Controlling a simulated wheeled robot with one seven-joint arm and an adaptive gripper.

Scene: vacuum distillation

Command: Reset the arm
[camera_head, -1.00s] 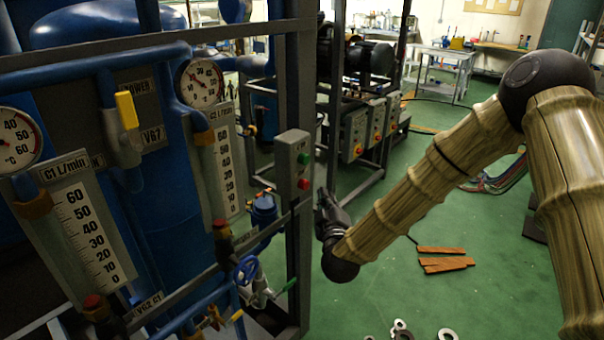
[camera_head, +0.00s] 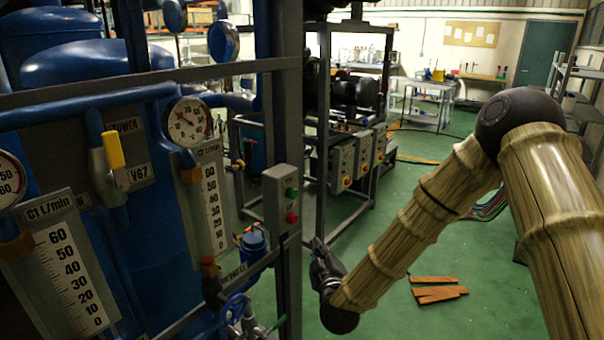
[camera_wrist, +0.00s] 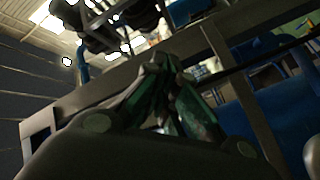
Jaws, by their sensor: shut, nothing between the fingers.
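My arm reaches in from the right in the head view, bent at a dark elbow joint. My gripper (camera_head: 318,246) is small and dark at the arm's lower left end, beside the grey frame post of the distillation rig. In the wrist view my gripper (camera_wrist: 170,85) shows its fingers drawn together, with nothing held between them. The control box (camera_head: 282,199) with a green and a red button is on the post, up and left of my gripper. I cannot tell the exact gap between gripper and post.
The blue rig (camera_head: 75,110) with gauges, flow meters and a yellow-handled valve (camera_head: 113,150) fills the left. Wooden boards (camera_head: 437,290) lie on the green floor (camera_head: 400,318). A work table (camera_head: 421,100) stands at the back. Open floor lies between.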

